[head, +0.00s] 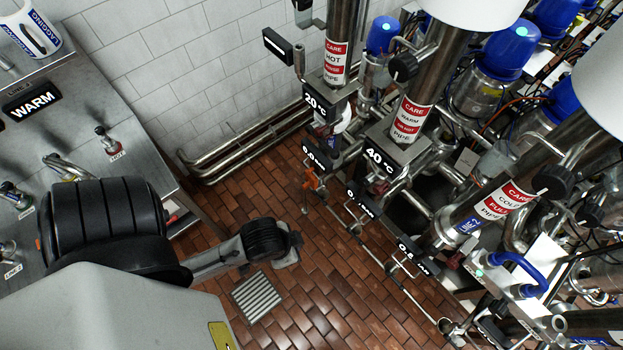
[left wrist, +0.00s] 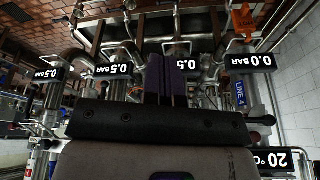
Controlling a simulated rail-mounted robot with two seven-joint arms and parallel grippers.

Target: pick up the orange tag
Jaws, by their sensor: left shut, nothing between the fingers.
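The orange tag (head: 312,179) hangs at the pipework below the 20 °C pipe, beside a black 0.0 bar display, in the head view. In the left wrist view the orange tag (left wrist: 243,20) is at the top right, above the 0.0 BAR display. My left gripper (left wrist: 166,80) shows there with its dark fingers together and empty, apart from the tag and to its left in the picture. In the head view my left arm reaches in from the left over the floor; its fingers are not clear there. My right gripper is not in view.
Several pipes, valves and bar displays crowd the right side, including the 40 °C display (head: 380,163). A steel bench (head: 75,130) with a WARM sign stands at the left. The brick-tiled floor (head: 325,270) is open around a drain grate (head: 256,297).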

